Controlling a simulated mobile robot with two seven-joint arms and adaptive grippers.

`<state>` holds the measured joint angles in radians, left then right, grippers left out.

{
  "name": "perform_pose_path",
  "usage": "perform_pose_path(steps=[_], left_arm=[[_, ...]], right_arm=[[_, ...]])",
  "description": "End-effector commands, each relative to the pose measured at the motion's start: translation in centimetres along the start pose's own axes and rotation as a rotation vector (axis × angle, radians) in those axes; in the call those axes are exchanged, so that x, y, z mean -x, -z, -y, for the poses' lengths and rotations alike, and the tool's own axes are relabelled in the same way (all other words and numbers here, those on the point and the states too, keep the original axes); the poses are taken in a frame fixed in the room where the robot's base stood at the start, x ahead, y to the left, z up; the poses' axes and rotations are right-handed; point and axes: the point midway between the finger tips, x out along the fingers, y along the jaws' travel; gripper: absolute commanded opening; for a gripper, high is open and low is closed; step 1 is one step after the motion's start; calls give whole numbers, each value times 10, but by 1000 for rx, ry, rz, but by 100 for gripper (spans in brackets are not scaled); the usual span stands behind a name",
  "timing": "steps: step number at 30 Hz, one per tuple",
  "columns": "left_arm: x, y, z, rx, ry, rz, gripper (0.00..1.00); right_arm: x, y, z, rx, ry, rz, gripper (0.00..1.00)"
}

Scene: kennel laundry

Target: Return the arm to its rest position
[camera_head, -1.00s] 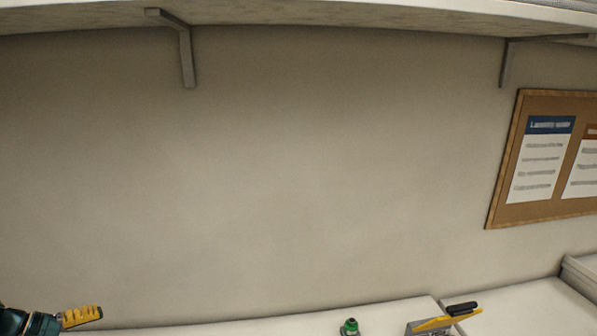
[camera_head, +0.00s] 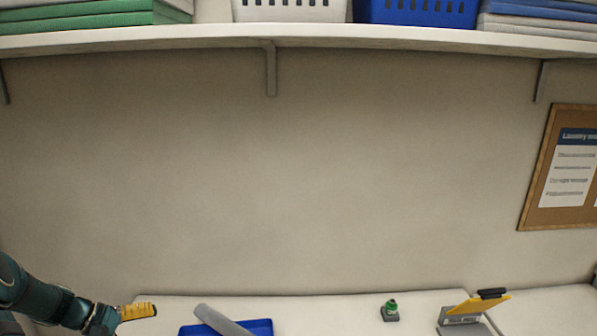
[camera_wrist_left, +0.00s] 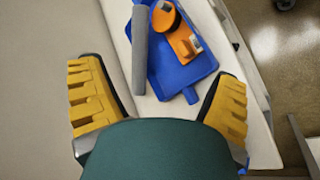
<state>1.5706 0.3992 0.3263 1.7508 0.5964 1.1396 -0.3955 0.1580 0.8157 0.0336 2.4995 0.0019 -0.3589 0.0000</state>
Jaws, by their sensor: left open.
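My left gripper (camera_head: 138,311) is at the lower left of the head view, with its yellow fingers pointing right in front of the wall. In the left wrist view my left gripper (camera_wrist_left: 155,85) is open, its two yellow fingers wide apart with nothing between them. Beyond the fingers lies a blue tray (camera_wrist_left: 196,75) on the white counter. My right gripper is in neither view.
A grey roll-like item (camera_head: 222,321) lies across the tray's edge. The tray also holds an orange tool (camera_wrist_left: 180,38). A green-topped bottle (camera_head: 391,309) and a grey-and-yellow device (camera_head: 465,308) stand to the right. A loaded shelf (camera_head: 300,36) runs above.

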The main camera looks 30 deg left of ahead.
Motion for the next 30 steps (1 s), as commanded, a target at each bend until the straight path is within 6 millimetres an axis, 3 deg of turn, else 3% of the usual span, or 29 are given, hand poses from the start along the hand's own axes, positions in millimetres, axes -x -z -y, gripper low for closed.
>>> perform_pose_path(steps=[1,8,12,18,24,30], left_arm=[[-22,-3,1,-2,20,23,89],[-124,-26,16,-19,162,101,89],[-204,-64,31,-79,291,163,89],[-298,-141,57,-250,470,227,89],[-354,-222,85,-480,584,267,89],[-374,-284,107,-685,619,291,89]], right_arm=[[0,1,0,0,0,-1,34],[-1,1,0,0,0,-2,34],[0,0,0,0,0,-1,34],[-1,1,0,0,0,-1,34],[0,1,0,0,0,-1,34],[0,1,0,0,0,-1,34]])
